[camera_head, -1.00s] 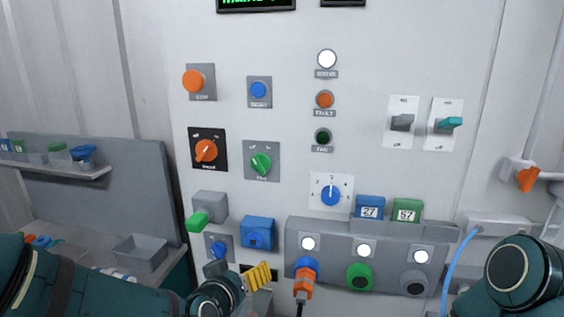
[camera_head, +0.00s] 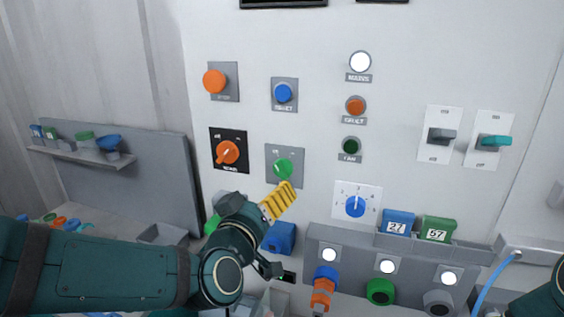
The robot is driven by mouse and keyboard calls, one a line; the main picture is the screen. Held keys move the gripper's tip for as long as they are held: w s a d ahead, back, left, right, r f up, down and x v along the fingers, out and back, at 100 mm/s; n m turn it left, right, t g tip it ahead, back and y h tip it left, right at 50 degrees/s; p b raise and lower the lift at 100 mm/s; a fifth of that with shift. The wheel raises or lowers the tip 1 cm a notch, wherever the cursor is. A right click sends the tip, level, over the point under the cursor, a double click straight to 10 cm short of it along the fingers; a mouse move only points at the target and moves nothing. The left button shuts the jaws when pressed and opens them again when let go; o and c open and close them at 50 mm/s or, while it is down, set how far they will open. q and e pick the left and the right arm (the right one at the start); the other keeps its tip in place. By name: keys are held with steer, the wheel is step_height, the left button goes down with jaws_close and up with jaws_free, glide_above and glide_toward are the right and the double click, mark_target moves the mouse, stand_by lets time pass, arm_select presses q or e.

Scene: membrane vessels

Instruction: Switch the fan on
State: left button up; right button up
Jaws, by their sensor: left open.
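The green rotary knob (camera_head: 283,168) sits on a grey square plate on the white panel; its label is hidden now. A dark green lamp (camera_head: 351,145), labelled what looks like FAN, is up and right of it and looks unlit. My left gripper (camera_head: 280,200) is open, its yellow ribbed finger just below the green knob and overlapping the plate's lower edge. I cannot tell whether it touches the panel. My right gripper is out of view; only a bit of my right arm shows at the lower right corner.
The orange knob (camera_head: 228,152) on a black plate is close left of the green knob. A blue button (camera_head: 283,93) is above, and the blue dial (camera_head: 355,206) is to the right. A grey shelf box (camera_head: 330,240) with cable plugs juts out below. Two toggle switches (camera_head: 440,135) (camera_head: 494,141) are farther right.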

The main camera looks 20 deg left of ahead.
mark_target(280, 174)
arm_select(q)
steer(key=w+p, duration=0.5)
steer(key=w, duration=0.5)
steer(key=shift+w+d, duration=0.15)
steer(key=shift+w, duration=0.05)
steer(key=shift+s, duration=0.1)
steer(key=c, duration=1.3)
